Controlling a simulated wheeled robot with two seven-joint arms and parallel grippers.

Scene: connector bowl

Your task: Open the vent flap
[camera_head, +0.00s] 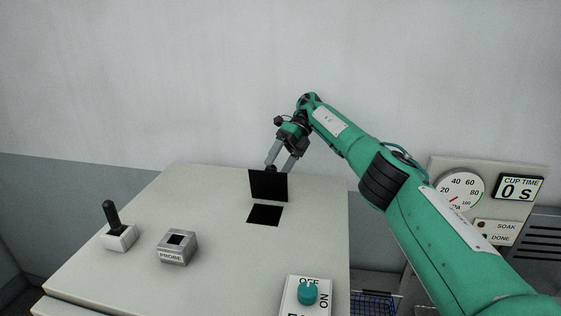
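The vent flap (268,186) is a black square plate standing nearly upright on the pale machine top. In front of it lies a black square opening (265,215), uncovered. My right gripper (276,168) is just behind the flap's top edge, reaching down from the right. Its two grey fingers are apart, with a small dark piece near the left fingertip. The finger ends are partly hidden by the flap, so I cannot tell whether they hold anything. My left gripper is not in view.
On the machine top (205,220) are a black lever (112,217) on a white base, a PROBE block (178,247) and a teal ON/OFF knob (307,292). A gauge panel (487,197) with a "0 s" display stands at right. A pale wall is behind.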

